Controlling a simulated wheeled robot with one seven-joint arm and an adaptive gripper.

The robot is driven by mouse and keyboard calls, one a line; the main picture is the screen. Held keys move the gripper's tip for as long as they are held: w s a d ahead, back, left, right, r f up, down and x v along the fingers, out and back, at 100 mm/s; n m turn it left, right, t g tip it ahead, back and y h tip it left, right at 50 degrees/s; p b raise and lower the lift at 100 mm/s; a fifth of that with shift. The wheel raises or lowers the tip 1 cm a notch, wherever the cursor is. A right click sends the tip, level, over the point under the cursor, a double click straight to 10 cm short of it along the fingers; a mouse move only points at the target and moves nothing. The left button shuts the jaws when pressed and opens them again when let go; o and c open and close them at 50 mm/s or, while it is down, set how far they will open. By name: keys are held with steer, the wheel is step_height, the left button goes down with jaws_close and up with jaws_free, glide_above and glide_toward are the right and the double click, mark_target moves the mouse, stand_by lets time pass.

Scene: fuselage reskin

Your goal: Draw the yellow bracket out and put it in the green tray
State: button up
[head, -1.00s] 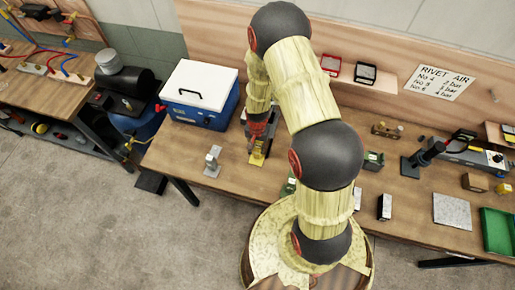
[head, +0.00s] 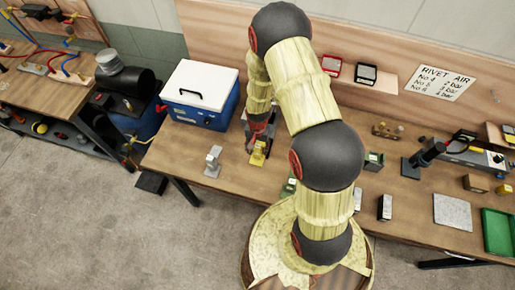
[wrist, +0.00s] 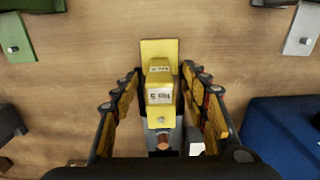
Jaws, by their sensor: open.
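The yellow bracket (head: 258,151) stands on the bench left of centre, in front of my arm. In the wrist view the yellow bracket (wrist: 158,70) has a flat base and a raised block with a small printed label. My gripper (head: 259,134) is directly over it, and in the wrist view my gripper (wrist: 160,82) is open, with one finger on each side of the bracket and visible gaps to both. The lower end of the bracket meets a grey part with a copper-coloured tip (wrist: 164,143). The green tray (head: 497,232) is at the bench's far right and looks empty.
A blue box with a white lid (head: 201,94) stands left of my gripper. A grey bracket (head: 213,160) stands left of the yellow one. A dark stand (head: 412,165) and a flat grey plate (head: 452,211) lie towards the tray.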

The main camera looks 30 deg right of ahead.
step_height(320, 180, up, 12)
stand_by(0.5)
stand_by(0.5)
